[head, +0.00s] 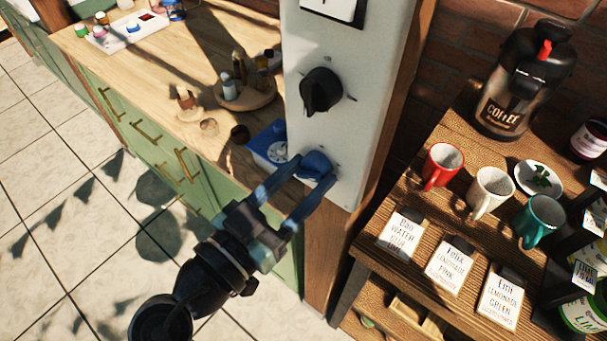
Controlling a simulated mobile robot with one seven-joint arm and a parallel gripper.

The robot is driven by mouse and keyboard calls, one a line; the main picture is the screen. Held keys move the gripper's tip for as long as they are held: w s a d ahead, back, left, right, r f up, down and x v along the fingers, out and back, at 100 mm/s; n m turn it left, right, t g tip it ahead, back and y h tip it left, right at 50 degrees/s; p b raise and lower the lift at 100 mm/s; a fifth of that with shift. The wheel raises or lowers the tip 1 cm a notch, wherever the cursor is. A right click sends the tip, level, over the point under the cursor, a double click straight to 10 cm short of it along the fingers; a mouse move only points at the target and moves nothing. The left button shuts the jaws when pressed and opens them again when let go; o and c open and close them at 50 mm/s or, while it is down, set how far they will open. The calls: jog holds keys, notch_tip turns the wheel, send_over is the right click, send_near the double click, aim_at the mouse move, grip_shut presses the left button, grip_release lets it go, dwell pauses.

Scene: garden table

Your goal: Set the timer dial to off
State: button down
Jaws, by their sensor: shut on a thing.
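A white upright panel (352,75) carries a black dial (321,91) and, below it, a blue dial (317,161). Small marks surround the black dial, but I cannot read them or tell which dial is the timer. My gripper (314,171) reaches up from the lower left, with one finger on each side of the blue dial, shut on it. The fingers hide part of the blue dial and its marks, so I cannot tell its setting.
A wooden counter (160,62) with bottles on a round board (246,97) and a blue-and-white box (268,146) is left of the panel. At right, a wooden table (465,165) holds mugs, cards and a coffee jar (521,85). Tiled floor (52,185) lies clear at left.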

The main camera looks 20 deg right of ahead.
jog(key=shift+n, duration=0.3)
jog(key=n+p, duration=0.2)
jog(key=n, duration=0.3)
jog(key=shift+r+n, duration=0.1)
jog(key=shift+n, duration=0.2)
jog(key=shift+n+p, duration=1.65)
jog(key=shift+n, duration=0.95)
jog(key=shift+c, duration=1.6)
grip_release()
jog(key=shift+s, duration=0.1)
jog(key=b+v, duration=0.2)
jog(key=v, duration=1.1)
